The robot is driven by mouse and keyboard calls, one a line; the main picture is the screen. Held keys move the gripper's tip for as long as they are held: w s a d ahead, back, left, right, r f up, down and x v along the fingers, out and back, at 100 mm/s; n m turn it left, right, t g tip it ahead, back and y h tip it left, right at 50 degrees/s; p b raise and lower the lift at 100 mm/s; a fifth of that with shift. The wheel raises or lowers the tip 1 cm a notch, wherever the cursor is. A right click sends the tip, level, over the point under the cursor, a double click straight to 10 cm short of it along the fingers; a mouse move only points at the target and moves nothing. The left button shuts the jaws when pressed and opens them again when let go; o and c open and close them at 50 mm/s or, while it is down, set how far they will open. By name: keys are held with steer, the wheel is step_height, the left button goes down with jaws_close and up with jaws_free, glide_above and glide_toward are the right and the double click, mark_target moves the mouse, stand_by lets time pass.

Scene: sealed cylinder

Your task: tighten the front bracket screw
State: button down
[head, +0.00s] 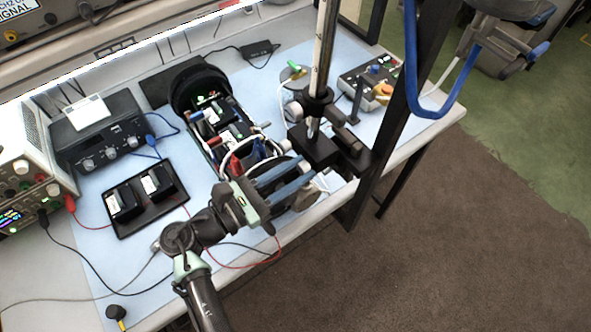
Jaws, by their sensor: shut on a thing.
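The opened cylinder assembly lies on the blue mat. Its black round end (197,88) is at the back, and an open frame of electronics and wires (228,130) runs toward me. A dark round plate (268,172) at its near end is partly covered by my gripper (308,174). My gripper's two long blue-grey fingers reach right across this near end. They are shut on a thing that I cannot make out. The front bracket and its screw cannot be told apart here; the fingers and white tubes hide much of that area.
A black stand with a metal post (320,70) rises just right of the cylinder. A black tray (146,198) with two battery-like blocks and a black instrument (98,132) lie left. Loose cables cross the mat. A control box (370,82) stands back right.

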steer(key=m+b, duration=0.2)
steer(key=m, duration=0.2)
steer(key=shift+f, duration=0.15)
steer(key=m+b, duration=0.3)
steer(key=m, duration=0.1)
steer(key=shift+f+m+b, duration=0.1)
steer(key=shift+m+b, duration=0.25)
steer(key=shift+m, duration=0.05)
steer(key=m+b, duration=0.4)
steer(key=shift+f+m, duration=0.1)
steer(key=shift+m, duration=0.2)
steer(key=m+b, duration=0.4)
steer(key=b, duration=0.1)
steer(key=shift+f+m, duration=0.1)
steer(key=shift+m, duration=0.2)
steer(key=m+b, duration=0.3)
steer(key=b, duration=0.1)
steer(key=shift+m+b, duration=0.3)
steer(key=m+b, duration=0.3)
steer(key=b, duration=0.1)
steer(key=shift+f+m+b, duration=0.1)
steer(key=shift+m+b, duration=0.2)
steer(key=shift+b, duration=0.05)
steer(key=m+b, duration=0.4)
steer(key=b, duration=0.1)
steer(key=m+b, duration=0.2)
steer(key=b, duration=0.1)
steer(key=shift+a+r+m, duration=0.1)
steer(key=shift+r+m, duration=0.2)
steer(key=shift+r, duration=0.1)
